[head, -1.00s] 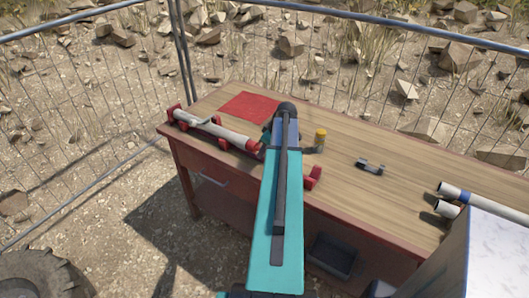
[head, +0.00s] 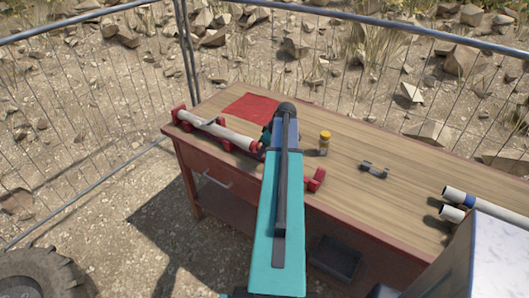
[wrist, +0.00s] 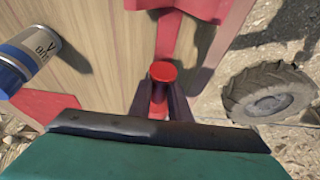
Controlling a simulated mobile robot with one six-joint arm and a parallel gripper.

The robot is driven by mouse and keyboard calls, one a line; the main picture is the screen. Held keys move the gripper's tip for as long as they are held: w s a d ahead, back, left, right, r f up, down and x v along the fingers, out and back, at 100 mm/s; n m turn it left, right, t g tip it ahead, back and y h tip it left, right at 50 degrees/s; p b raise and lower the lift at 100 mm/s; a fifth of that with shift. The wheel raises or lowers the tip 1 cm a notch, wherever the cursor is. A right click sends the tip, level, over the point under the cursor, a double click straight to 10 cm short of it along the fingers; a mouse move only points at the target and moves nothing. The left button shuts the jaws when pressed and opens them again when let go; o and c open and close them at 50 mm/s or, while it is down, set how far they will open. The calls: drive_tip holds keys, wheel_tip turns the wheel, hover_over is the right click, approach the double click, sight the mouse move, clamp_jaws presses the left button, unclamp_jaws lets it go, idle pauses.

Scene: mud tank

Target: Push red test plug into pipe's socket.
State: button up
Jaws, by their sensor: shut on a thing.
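My gripper (wrist: 163,92) is shut on the red test plug (wrist: 163,72), whose round red face shows between the two dark fingers in the wrist view. In the head view my arm hides the gripper and most of the plug. The pale pipe (head: 222,132) lies in red cradles on the left part of the bench. Its right end is close beside my gripper, with a little red showing there. Its socket is not clearly seen, and I cannot tell whether the plug touches it.
A yellow-capped bottle (head: 324,143) stands right of my arm. A grey clip (head: 374,170) and white pipes (head: 459,196) lie farther right. A red cloth (head: 250,105) lies behind the pipe on the wooden bench (head: 420,160). A wire fence stands behind.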

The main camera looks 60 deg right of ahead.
drive_tip(key=shift+w, duration=0.95)
drive_tip(key=o, duration=0.9)
drive_tip(key=shift+s+r, duration=0.1)
drive_tip(key=shift+b+v, duration=1.65)
drive_tip(key=shift+v, duration=5.2)
